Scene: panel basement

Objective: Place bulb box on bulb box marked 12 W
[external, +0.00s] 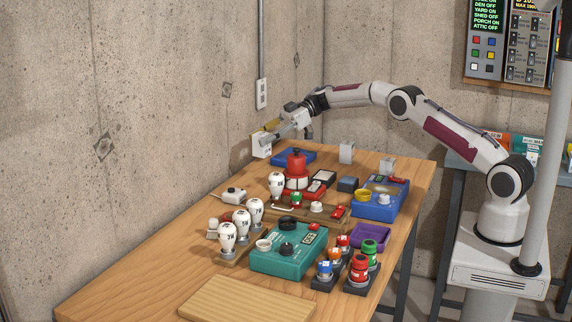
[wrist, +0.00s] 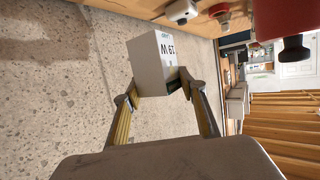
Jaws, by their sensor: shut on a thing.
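My gripper (external: 279,134) is shut on a white bulb box (external: 262,145) near the wall at the back left of the table. In the wrist view the held box (wrist: 153,62) sits between my two fingertips (wrist: 160,92). Its print is upside down and seems to read 19 W. Two other pale boxes stand apart at the back of the table, a taller one (external: 346,152) and a smaller one (external: 387,165). Their markings are too small to read, so I cannot tell which is marked 12 W.
A blue tray (external: 308,158) and a red lantern-like item (external: 296,165) are close to my gripper. Bulbs (external: 228,236), a teal device (external: 290,258) and a blue device (external: 375,206) fill the middle. The concrete wall (external: 180,110) is close on the left.

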